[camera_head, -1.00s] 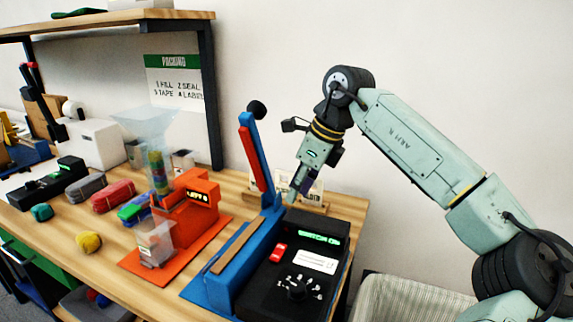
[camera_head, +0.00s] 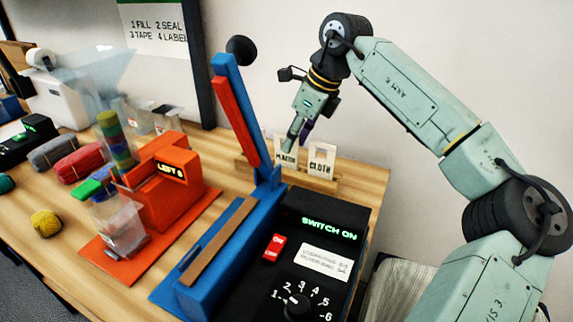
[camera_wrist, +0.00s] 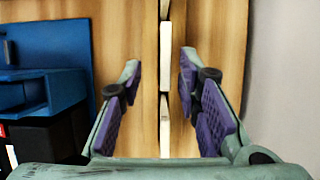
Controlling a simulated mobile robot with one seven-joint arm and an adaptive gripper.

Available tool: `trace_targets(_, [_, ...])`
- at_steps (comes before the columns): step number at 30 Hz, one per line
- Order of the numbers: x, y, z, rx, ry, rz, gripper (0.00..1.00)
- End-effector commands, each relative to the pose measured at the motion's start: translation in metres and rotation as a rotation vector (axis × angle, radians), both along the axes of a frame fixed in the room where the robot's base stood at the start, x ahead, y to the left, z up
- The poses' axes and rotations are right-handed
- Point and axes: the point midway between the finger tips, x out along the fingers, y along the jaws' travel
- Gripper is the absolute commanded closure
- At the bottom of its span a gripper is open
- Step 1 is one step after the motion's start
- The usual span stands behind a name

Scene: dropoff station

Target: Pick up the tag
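Small pale tags stand upright in a wooden holder (camera_head: 328,183) at the back right of the table. One tag reads "CLOTH" (camera_head: 321,160). Another, apparently reading "PLASTIC" (camera_head: 286,158), is partly behind my gripper (camera_head: 298,140). In the wrist view, looking down, the tags show as thin white edges in a line, one of them here (camera_wrist: 166,55). My gripper (camera_wrist: 160,85) is open above the holder, its purple-padded fingers on either side of the tag line. Nothing is held. How far the fingertips are above the tags is hard to tell.
A blue sealer with a raised red-and-blue lever (camera_head: 240,120) stands left of my gripper. Its black control box (camera_head: 325,260) reads "SWITCH ON". An orange dispenser (camera_head: 165,185) and several coloured bundles lie farther left. A pale wall is behind.

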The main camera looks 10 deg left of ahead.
Motion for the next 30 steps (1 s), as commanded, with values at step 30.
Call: trace_targets(30, [0.008,0.020,-0.047,0.001,-0.001,0.001,0.92])
